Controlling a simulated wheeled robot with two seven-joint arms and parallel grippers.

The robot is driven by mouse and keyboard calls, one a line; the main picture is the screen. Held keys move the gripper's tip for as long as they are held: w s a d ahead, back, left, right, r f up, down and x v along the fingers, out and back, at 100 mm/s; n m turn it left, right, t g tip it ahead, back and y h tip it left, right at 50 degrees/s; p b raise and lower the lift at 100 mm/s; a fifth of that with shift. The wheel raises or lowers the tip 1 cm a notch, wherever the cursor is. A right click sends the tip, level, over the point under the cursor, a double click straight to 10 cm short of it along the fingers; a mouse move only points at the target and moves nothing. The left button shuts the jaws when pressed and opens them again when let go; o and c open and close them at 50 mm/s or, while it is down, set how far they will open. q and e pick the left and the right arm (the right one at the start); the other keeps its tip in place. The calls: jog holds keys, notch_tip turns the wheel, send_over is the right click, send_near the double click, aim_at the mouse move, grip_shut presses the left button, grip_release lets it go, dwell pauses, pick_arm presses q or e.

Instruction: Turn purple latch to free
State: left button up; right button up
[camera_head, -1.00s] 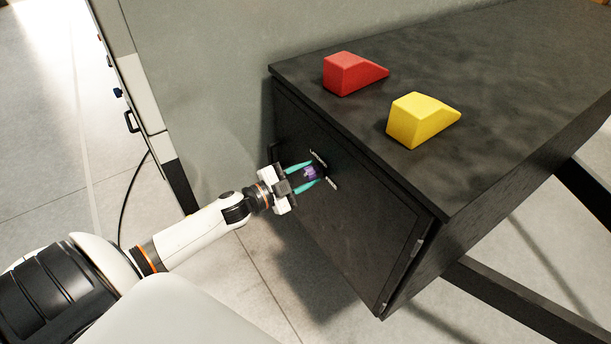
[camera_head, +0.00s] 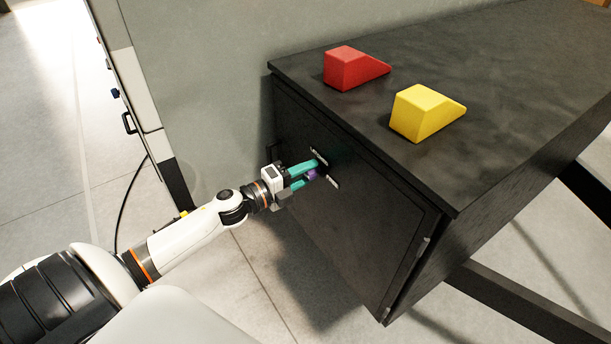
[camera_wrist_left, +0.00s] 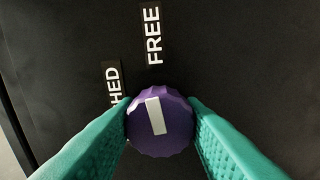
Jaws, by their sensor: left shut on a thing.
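The purple latch (camera_head: 312,175) is a round knob on the front door of the black cabinet (camera_head: 360,220). My left gripper (camera_head: 315,170), with teal fingers, is shut on it. In the left wrist view the latch (camera_wrist_left: 175,128) sits between both fingers (camera_wrist_left: 160,118). Its white mark tilts slightly left of vertical, with the upper end roughly toward the white FREE label (camera_wrist_left: 153,35). The other label (camera_wrist_left: 115,83), left of FREE, shows only "HED"; the rest is hidden behind the latch and finger. My right gripper is not in view.
A red wedge block (camera_head: 350,68) and a yellow wedge block (camera_head: 424,112) lie on the cabinet top. A grey wall (camera_head: 200,90) stands behind my left arm. Dark frame beams (camera_head: 515,300) run at the lower right. The floor left of the cabinet is clear.

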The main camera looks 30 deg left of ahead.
pick_arm(q)
jog(key=shift+m, duration=0.6)
jog(key=o, duration=1)
jog(key=shift+s+b, duration=0.1)
jog(key=shift+b, duration=0.2)
